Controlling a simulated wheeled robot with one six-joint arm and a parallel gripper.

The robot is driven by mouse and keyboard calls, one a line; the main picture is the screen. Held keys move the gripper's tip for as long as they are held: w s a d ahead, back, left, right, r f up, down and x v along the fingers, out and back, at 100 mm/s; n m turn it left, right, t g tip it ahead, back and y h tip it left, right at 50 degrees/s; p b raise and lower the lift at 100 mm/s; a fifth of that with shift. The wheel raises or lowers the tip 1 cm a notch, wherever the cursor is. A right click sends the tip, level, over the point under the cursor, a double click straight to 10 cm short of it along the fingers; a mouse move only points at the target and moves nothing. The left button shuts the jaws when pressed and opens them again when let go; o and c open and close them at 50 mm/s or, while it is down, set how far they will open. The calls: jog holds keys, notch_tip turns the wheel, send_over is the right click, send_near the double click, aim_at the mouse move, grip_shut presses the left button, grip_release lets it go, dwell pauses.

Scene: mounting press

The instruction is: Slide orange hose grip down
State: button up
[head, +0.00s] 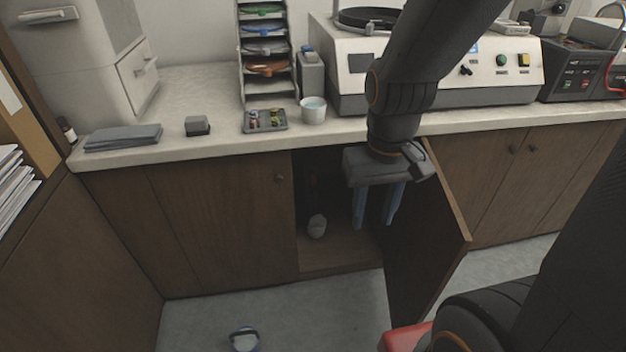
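My gripper (377,212) points down in front of the open cabinet under the counter. Its two blue-grey fingers are apart, and I see nothing between them. I cannot make out an orange hose grip for certain. Inside the dark cabinet (338,262), a dim reddish-brown upright shape (313,183) stands left of my gripper, with a pale rounded object (317,226) below it. The cabinet's depth is in shadow, and my arm and gripper hide part of its right side.
The open cabinet door (425,245) swings out just right of my gripper. The counter edge (230,155) runs above the opening. The mounting press (490,70) stands on the counter behind my arm. A small round object (245,340) lies on the floor.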

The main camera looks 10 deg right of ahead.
aim_at(314, 179)
jog(key=w+f+t+b, duration=0.3)
jog(key=w+f+b, duration=0.6)
jog(key=w, duration=0.5)
jog(key=w+f+t+b, duration=0.4)
jog(key=w+f+b, duration=0.3)
jog(key=w+f, duration=0.5)
jog(key=w+f+t+b, duration=0.3)
jog(key=w+f+b, duration=0.45)
jog(key=w, duration=0.95)
jog(key=w+f+t+b, duration=0.2)
jog(key=w+f+b, duration=0.3)
jog(key=f, duration=0.1)
jog(key=w+f+t+b, duration=0.3)
jog(key=w+f+b, duration=0.3)
jog(key=f, duration=0.1)
jog(key=w+f+t+b, duration=0.2)
jog(key=w+f+b, duration=0.4)
jog(key=shift+w+d+f+t, duration=0.15)
jog(key=shift+w+d+t, duration=0.05)
jog(key=shift+d+t, duration=0.2)
jog(key=shift+w+b, duration=2)
jog(key=shift+w, duration=1.9)
grip_shut()
